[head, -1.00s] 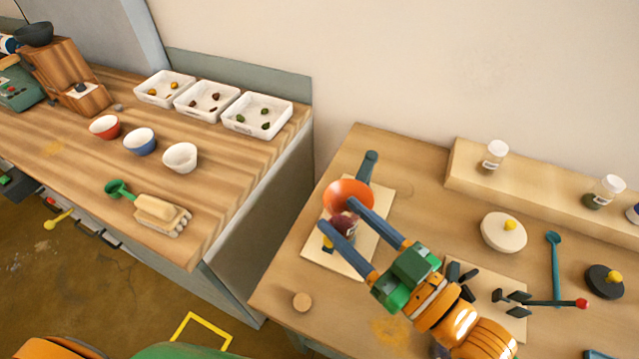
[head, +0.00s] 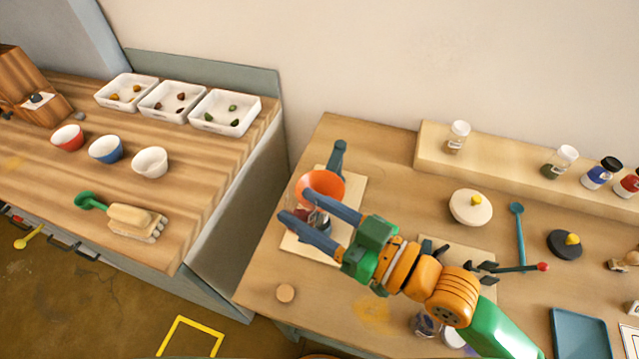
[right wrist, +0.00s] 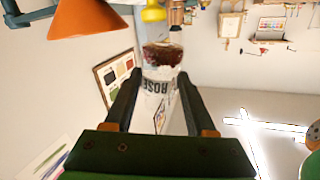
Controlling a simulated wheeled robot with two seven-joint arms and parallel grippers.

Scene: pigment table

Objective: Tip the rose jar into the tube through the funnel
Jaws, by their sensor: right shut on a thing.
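The orange funnel (head: 321,184) sits in the teal stand (head: 338,155) on a pale board. The tube under it is hidden from me. My right gripper (head: 300,208) is shut on the rose jar (head: 318,221), just in front of and beside the funnel. In the right wrist view the clear jar (right wrist: 160,82) shows between the fingers, its ROSE label inverted in the picture and dark red pigment at its upper end there. The funnel's edge (right wrist: 88,18) shows at upper left, apart from the jar. I cannot tell the jar's exact tilt. My left gripper is out of view.
A wooden ledge (head: 500,160) with several jars runs along the back right.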

